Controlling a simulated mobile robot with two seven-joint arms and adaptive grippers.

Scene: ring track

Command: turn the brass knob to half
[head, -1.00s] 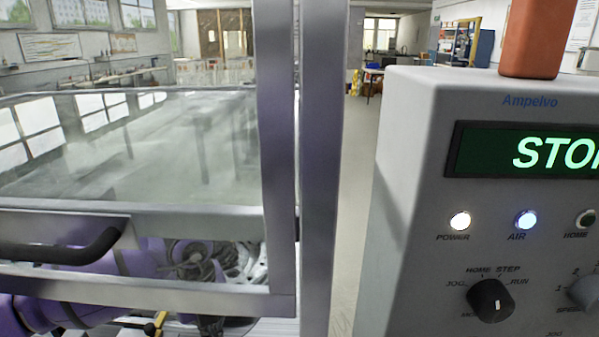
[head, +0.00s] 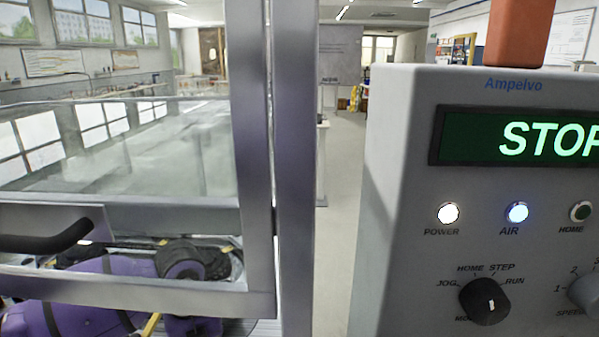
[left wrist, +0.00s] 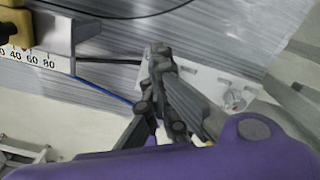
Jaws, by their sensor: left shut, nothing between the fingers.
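I cannot make out a brass knob for certain in either view. In the left wrist view my left gripper (left wrist: 158,58) is shut and empty, its dark grey fingers together over a ribbed grey surface. A small silvery round fitting (left wrist: 235,99) sits on a pale plate to the right of the fingers, apart from them. In the head view my purple arm shows low at the left, behind the clear guard; its fingertips cannot be told there. The control panel (head: 405,145) at the right has a black selector knob (head: 485,301) and a partly cut-off grey speed knob (head: 585,293). My right gripper is not in view.
A metal-framed clear guard (head: 150,160) with a black handle (head: 45,238) fills the left. The panel's display (head: 520,138) reads "STOP", cut off at the edge. A yellow block (left wrist: 38,32) and a number scale (left wrist: 28,58) lie upper left in the wrist view.

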